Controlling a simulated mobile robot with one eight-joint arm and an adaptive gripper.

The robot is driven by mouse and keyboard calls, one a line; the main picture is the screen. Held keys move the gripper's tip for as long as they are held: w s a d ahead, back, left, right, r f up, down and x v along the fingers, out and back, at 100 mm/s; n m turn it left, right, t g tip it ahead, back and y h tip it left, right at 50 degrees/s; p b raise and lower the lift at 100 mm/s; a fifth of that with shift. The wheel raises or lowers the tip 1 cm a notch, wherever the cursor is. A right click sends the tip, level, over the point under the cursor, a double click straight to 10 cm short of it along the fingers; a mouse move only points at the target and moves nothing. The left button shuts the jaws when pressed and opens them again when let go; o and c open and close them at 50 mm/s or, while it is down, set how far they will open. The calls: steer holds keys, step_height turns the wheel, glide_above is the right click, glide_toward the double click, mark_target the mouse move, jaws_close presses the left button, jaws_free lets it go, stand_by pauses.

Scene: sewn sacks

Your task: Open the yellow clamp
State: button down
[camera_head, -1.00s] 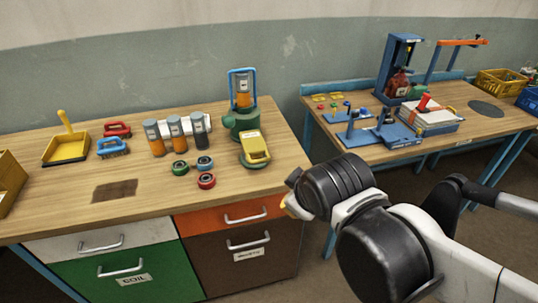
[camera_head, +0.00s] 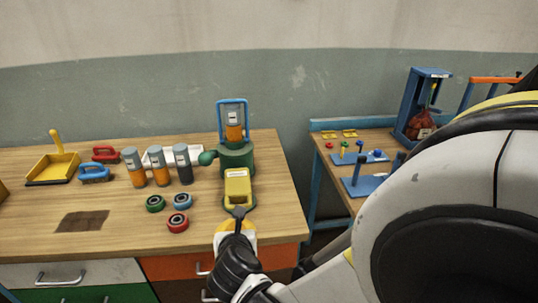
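A yellow block-shaped piece (camera_head: 237,189) with a pale label on top, which looks like the yellow clamp, stands on a green base near the front right of the left bench. It is in front of the green machine (camera_head: 236,157) with the blue frame. My gripper (camera_head: 239,212) is at its front edge, dark fingertips pointing at it. The tips look very close to it or touching; I cannot tell which. The fingers are too small and overlapped to show a gap. The clamp's near lower side is partly hidden by the gripper.
Brushes and a yellow dustpan (camera_head: 53,168) are farther left. My arm covers much of the right bench, where a red sack (camera_head: 421,125) shows in a blue stand.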

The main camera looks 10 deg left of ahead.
steer(key=b+x, duration=0.2)
steer(key=x, duration=0.5)
steer(key=shift+d, duration=0.15)
steer(key=shift+s, duration=0.1)
steer(key=shift+r, duration=0.1)
